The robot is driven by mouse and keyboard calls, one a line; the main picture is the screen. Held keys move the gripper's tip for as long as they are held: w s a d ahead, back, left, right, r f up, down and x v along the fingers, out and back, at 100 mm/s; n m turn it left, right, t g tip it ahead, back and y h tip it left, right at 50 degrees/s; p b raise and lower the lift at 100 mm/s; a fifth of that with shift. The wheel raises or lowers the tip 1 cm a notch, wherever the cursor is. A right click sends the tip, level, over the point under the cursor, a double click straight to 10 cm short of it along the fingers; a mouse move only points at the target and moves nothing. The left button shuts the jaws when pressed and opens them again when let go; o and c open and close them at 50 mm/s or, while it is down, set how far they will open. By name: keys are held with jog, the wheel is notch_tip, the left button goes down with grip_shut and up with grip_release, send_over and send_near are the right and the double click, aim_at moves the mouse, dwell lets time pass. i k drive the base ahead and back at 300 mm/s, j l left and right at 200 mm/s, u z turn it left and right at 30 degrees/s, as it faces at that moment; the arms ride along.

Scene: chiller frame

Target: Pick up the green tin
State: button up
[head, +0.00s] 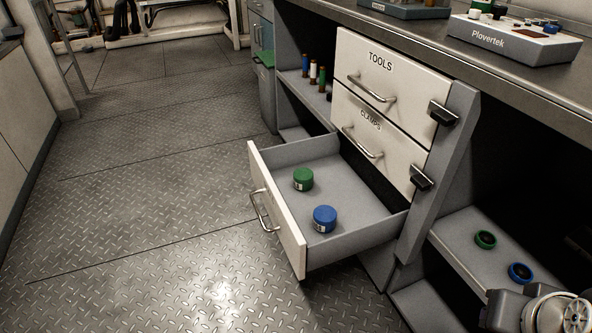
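The green tin (303,179) is a short round tin with a pale label. It stands upright in the open bottom drawer (375,231), towards the drawer's left side. A blue tin (325,219) of similar shape stands in the same drawer, nearer to me and a little to the right, apart from the green one. My gripper is not in view; only part of my arm shows at the bottom right corner.
Closed drawers marked TOOLS (380,62) and CLAMPS (371,121) sit above the open drawer. A lower shelf (465,248) at right holds a green ring (485,239) and a blue ring (520,273). The metal floor (150,210) at left is clear.

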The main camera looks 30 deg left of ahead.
aim_at(302, 176)
jog(key=u, duration=1.5)
